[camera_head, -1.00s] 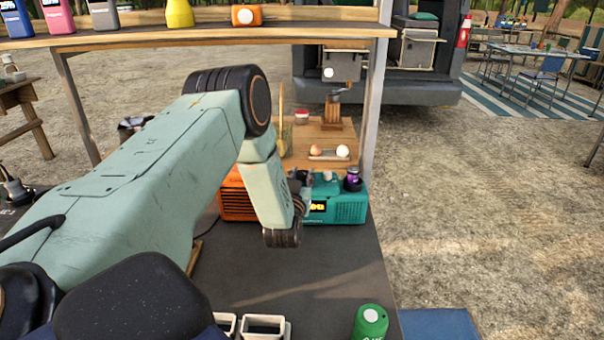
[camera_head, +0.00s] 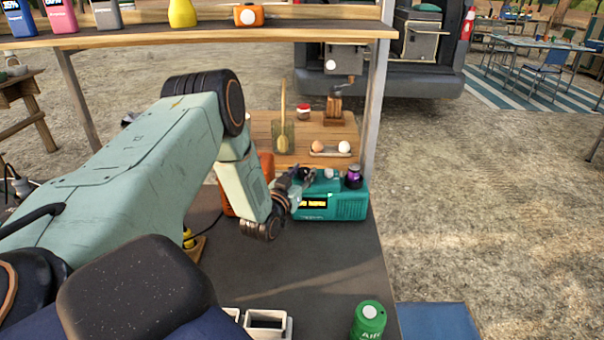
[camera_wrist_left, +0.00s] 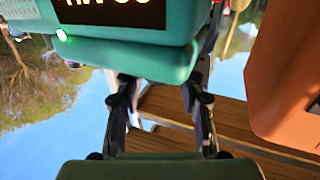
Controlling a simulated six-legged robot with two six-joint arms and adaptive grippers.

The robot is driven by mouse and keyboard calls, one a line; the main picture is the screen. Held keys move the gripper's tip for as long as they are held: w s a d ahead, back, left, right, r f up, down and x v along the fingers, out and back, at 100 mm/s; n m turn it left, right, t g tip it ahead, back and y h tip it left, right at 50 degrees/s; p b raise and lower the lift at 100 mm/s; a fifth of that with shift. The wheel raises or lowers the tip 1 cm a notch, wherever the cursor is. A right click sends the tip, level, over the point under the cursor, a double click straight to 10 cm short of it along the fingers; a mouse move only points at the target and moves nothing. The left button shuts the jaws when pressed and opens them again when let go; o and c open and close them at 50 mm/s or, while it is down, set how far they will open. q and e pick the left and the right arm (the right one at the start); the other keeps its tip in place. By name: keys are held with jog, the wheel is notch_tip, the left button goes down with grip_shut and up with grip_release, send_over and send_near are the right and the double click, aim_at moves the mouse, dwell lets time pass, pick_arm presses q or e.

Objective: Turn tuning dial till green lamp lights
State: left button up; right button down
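A teal radio (camera_head: 343,207) with a lit yellow display stands at the far end of the dark counter. In the left wrist view the radio (camera_wrist_left: 150,55) fills the top, with a small glowing green lamp (camera_wrist_left: 62,36) beside the display. My left gripper (camera_head: 299,181) is at the radio's left end, near its top edge. In the wrist view its two fingers are apart at their bases and run up behind the radio's body. Their tips and the tuning dial are hidden, so I cannot tell whether they grip it. My right gripper is not in view.
An orange box (camera_head: 266,166) stands just left of the radio, partly behind my arm. A dark purple-topped item (camera_head: 353,177) is on or behind the radio's right end. A green can (camera_head: 368,320) stands at the counter's near right. The middle counter is clear.

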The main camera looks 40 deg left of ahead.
pick_arm(q)
jog(key=shift+o, duration=1.2)
jog(key=shift+s, duration=0.1)
jog(key=v, duration=1.1)
jog(key=shift+s, duration=0.35)
jog(key=shift+d, duration=0.1)
